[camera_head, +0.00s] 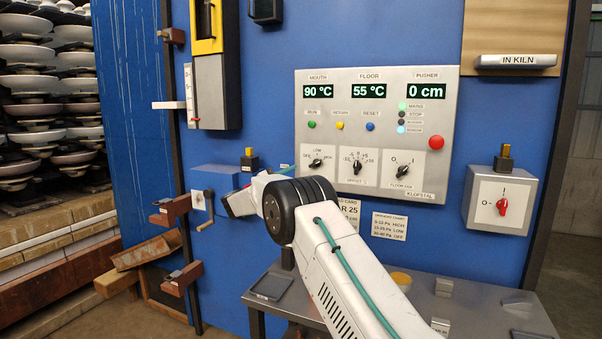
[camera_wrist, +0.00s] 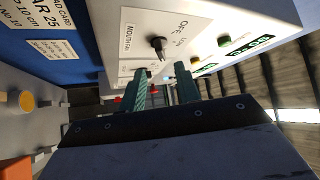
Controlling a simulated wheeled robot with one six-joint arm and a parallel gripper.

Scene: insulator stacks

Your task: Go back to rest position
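My gripper (camera_wrist: 162,76) shows in the wrist view with its two dark ribbed fingers apart and nothing seen between them. The control panel (camera_wrist: 190,20) lies beyond the fingertips there, with a black knob (camera_wrist: 158,43) near them; the fingers look apart from it. In the head view my arm reaches up and left from the bottom, with its wrist in front of a blue box (camera_head: 212,178) on the wall. The panel (camera_head: 383,90) reads mouth 90 °C, floor 55 °C, pusher 0 cm.
A grey bench (camera_head: 465,300) stands below the panel. A switch box with a red knob (camera_head: 502,205) is at the right. Brown brackets (camera_head: 181,275) and a small crank (camera_head: 206,222) stick out at the left. Racks of stacked insulators (camera_head: 45,100) stand far left.

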